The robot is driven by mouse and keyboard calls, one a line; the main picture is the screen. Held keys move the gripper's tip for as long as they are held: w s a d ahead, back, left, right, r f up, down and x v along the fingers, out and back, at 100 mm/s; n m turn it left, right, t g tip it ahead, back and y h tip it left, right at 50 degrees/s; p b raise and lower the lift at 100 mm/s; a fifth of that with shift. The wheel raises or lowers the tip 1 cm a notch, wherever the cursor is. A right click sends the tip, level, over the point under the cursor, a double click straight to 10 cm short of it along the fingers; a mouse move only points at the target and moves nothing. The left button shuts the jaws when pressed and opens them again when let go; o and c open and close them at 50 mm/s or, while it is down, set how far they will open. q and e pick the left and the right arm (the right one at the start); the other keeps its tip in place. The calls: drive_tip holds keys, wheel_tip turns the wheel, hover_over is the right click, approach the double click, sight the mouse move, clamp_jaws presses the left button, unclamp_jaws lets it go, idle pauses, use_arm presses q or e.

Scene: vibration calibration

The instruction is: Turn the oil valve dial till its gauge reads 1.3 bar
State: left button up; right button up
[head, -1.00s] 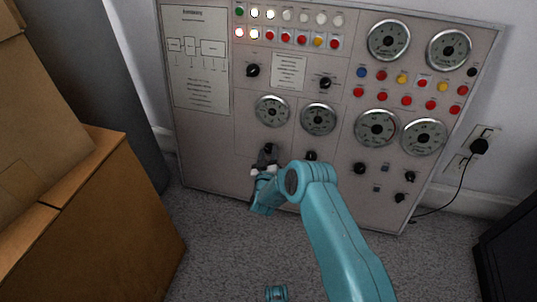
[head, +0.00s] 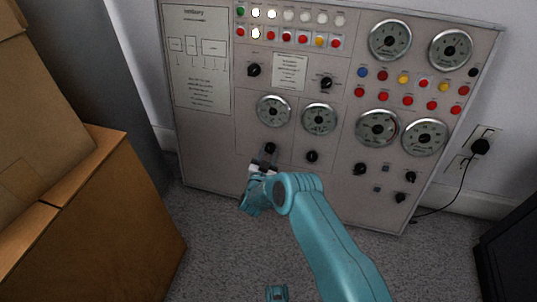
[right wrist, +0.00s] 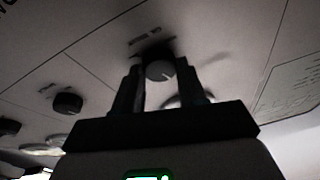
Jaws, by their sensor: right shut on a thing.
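A black dial (head: 270,148) sits below the left of two mid-panel gauges (head: 273,111) on the grey panel. Its label is too small to read in the head view, so I cannot confirm it is the oil valve dial. The gauge's value is also too small to read. My right gripper (head: 267,160) reaches up to this dial from below. In the right wrist view, the dial (right wrist: 160,70) with its pale pointer mark lies between the two dark fingers, which are shut on it. My left gripper is not in view.
A second dial (head: 312,156) is close to the right, under another gauge (head: 319,119). More gauges, knobs and coloured lamps fill the panel (head: 215,160). Cardboard boxes (head: 110,215) stand at left. A plug with a cord (head: 480,146) is at right.

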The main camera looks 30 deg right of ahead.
drive_tip(key=shift+m, duration=0.3)
drive_tip(key=o, duration=1.1)
drive_tip(key=shift+c, duration=0.2)
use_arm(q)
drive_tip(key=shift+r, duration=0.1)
use_arm(e)
drive_tip(key=shift+a, duration=0.1)
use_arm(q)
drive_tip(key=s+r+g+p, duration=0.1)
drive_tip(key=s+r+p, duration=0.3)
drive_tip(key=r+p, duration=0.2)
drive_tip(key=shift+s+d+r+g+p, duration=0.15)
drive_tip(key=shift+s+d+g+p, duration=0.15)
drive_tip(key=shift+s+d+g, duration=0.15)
use_arm(e)
drive_tip(key=v, duration=1.6)
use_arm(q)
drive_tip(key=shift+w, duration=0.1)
use_arm(e)
drive_tip(key=shift+a, duration=0.15)
